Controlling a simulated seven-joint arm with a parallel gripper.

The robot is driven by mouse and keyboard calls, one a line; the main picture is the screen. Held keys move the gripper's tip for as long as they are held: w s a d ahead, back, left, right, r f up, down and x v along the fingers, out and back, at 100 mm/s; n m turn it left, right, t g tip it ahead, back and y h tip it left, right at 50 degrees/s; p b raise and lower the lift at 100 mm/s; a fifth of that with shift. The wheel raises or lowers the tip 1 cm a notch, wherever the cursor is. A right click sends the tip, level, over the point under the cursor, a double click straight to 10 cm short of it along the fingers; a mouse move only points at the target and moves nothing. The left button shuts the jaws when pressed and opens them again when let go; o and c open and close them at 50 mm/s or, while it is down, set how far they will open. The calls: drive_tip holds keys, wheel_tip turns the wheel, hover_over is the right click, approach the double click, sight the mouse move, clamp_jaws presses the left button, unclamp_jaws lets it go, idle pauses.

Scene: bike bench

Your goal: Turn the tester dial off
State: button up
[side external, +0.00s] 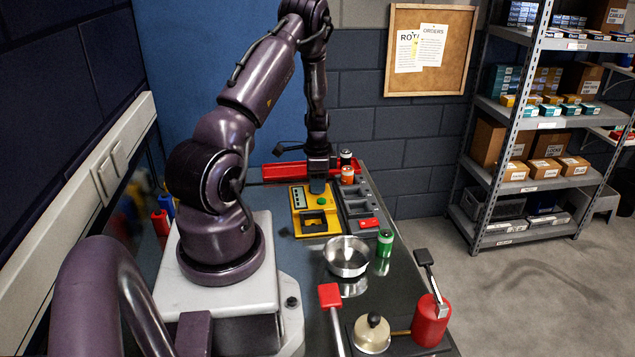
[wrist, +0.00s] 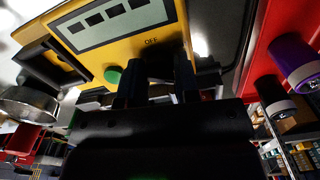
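The yellow tester (side external: 300,222) stands on the bench with a grey display panel and a green button. It fills the top of the wrist view (wrist: 178,42), with its display (wrist: 115,20), green button (wrist: 113,76) and the printed word OFF near my fingers. My gripper (side external: 318,188) is down at the tester's far right part in the side view. In the wrist view its dark fingers (wrist: 155,75) reach the tester face just below OFF. A dark shape shows between the fingers, possibly the dial. The dial's pointer is hidden, and I cannot tell whether the fingers grip it.
A red tray (wrist: 262,45) lies just beyond the tester, with a purple-topped cell (wrist: 293,62) near my gripper. A grey compartment tray (side external: 357,207) stands right of the tester. A metal bowl (side external: 346,257), green can (side external: 385,243) and red canister (side external: 430,322) stand nearer the camera.

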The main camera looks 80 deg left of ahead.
drive_tip(key=shift+n, duration=0.4)
drive_tip(key=n, duration=0.4)
drive_tip(key=shift+n, duration=0.4)
drive_tip(key=n, duration=1.2)
drive_tip(key=shift+n, duration=0.4)
drive_tip(key=n, duration=0.5)
drive_tip(key=shift+n, duration=0.3)
drive_tip(key=o, duration=0.9)
